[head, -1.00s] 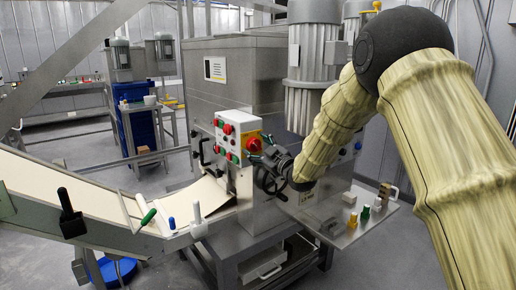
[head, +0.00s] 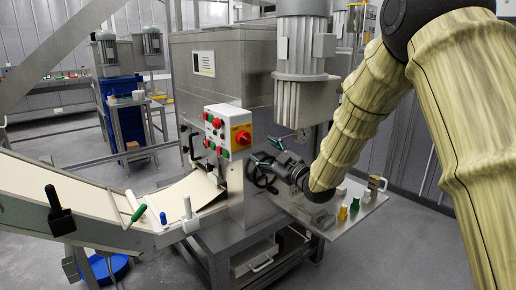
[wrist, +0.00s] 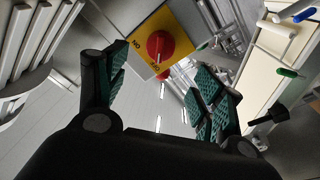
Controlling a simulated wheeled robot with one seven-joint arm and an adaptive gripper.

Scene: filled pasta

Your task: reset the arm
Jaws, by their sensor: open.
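My gripper (head: 268,154) is in front of the machine, just right of and a little below the control panel. Its two fingers stand apart with green pads, and nothing is between them in the wrist view (wrist: 160,95). The red rotary switch on its yellow plate (head: 242,138) is a short way from the fingertips, not touching. In the wrist view the red switch (wrist: 160,47) shows beyond the fingers, at upper middle. My arm, in a pale yellow sleeve, comes in from the right of the head view.
The control panel (head: 222,130) has several coloured buttons. A handwheel (head: 262,174) sits close behind my gripper. A conveyor (head: 100,190) with handles runs to the left. A metal shelf (head: 335,222) with small coloured items stands at lower right. The floor at far right is open.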

